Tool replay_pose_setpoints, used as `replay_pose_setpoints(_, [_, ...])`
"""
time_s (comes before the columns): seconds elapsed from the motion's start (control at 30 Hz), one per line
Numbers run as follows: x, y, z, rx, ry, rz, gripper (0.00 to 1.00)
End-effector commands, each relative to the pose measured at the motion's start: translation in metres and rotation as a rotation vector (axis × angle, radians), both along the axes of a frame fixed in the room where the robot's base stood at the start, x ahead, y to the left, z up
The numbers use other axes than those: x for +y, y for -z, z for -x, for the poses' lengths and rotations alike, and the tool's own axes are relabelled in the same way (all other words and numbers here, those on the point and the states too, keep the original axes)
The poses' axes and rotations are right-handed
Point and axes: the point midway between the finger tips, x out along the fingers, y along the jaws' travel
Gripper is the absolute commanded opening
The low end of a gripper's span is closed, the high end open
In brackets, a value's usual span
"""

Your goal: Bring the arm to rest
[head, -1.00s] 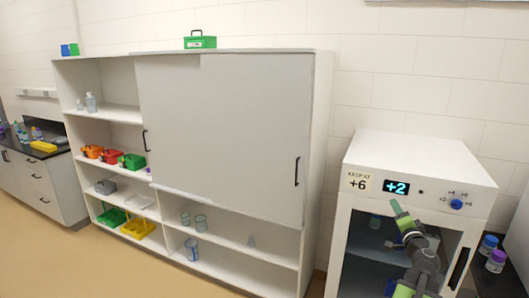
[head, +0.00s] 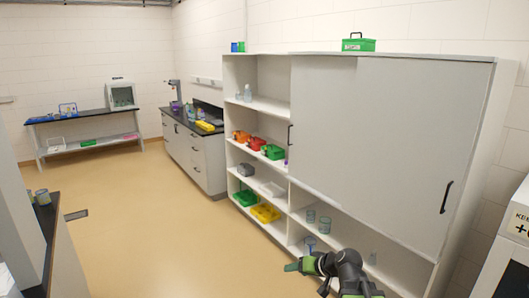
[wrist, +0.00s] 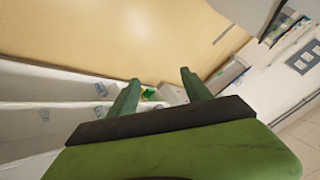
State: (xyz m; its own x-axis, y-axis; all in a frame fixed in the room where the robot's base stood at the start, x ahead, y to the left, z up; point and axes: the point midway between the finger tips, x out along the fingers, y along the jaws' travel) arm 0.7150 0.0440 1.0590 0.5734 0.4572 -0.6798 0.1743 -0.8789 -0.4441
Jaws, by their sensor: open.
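My gripper (head: 298,266) is at the bottom of the head view, in front of the shelf unit's lower right part. In the wrist view its two green fingers (wrist: 160,88) stand apart with nothing between them that they hold. The gripper is open and empty. My dark arm reaches up from the bottom edge of the head view, with the gripper pointing left.
The white shelf unit (head: 488,150) with a grey sliding door (head: 372,140) stands close to the gripper. Its open shelves hold coloured baskets (head: 264,213) and beakers. A white cabinet (head: 510,262) is at the right edge. Open floor (head: 150,225) lies to the left.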

Motion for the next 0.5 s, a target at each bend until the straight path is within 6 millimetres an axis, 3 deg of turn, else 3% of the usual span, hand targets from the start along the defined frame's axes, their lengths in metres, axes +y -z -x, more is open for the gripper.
replay_pose_setpoints(0.03, [0.026,0.016,0.018,0.066,-0.065,0.063,0.57])
replay_pose_setpoints(0.1, [0.041,0.04,0.048,0.189,-0.131,0.183,0.57])
replay_pose_setpoints(0.17, [0.029,0.057,0.073,0.301,-0.137,0.289,0.57])
replay_pose_setpoints(0.2, [0.011,0.065,0.085,0.366,-0.118,0.345,0.57])
replay_pose_setpoints(0.33, [-0.029,0.075,0.12,0.536,-0.05,0.478,0.57])
replay_pose_setpoints(0.5, [-0.043,0.077,0.143,0.656,0.015,0.513,0.57])
